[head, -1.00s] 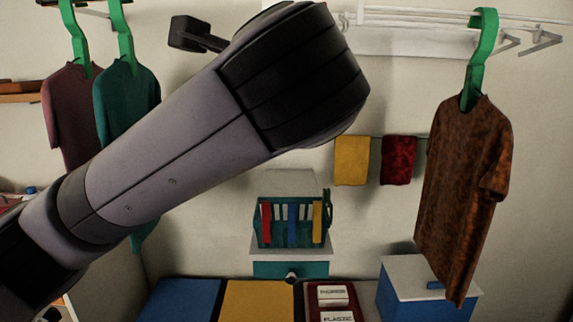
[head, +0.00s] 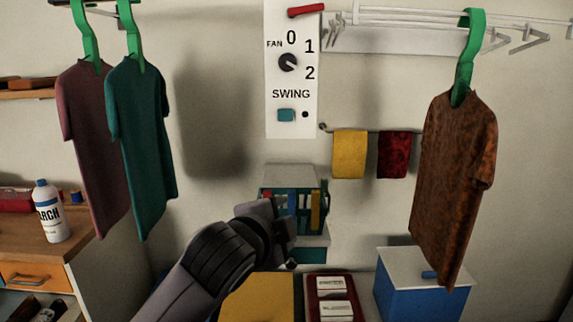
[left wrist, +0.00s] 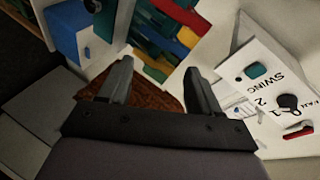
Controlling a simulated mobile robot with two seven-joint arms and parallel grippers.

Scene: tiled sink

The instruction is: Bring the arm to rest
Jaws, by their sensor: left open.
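My left arm comes in from the bottom left in the head view, its dark wrist low in the middle. Brown patterned cloth shows behind the fingers. My right gripper is in neither view.
A fan and swing panel (head: 291,75) is on the wall. A brown shirt (head: 452,180) hangs at right, a teal shirt (head: 141,145) at left. A blue box (head: 413,291) stands below right. A white bottle (head: 51,212) stands on the left counter.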

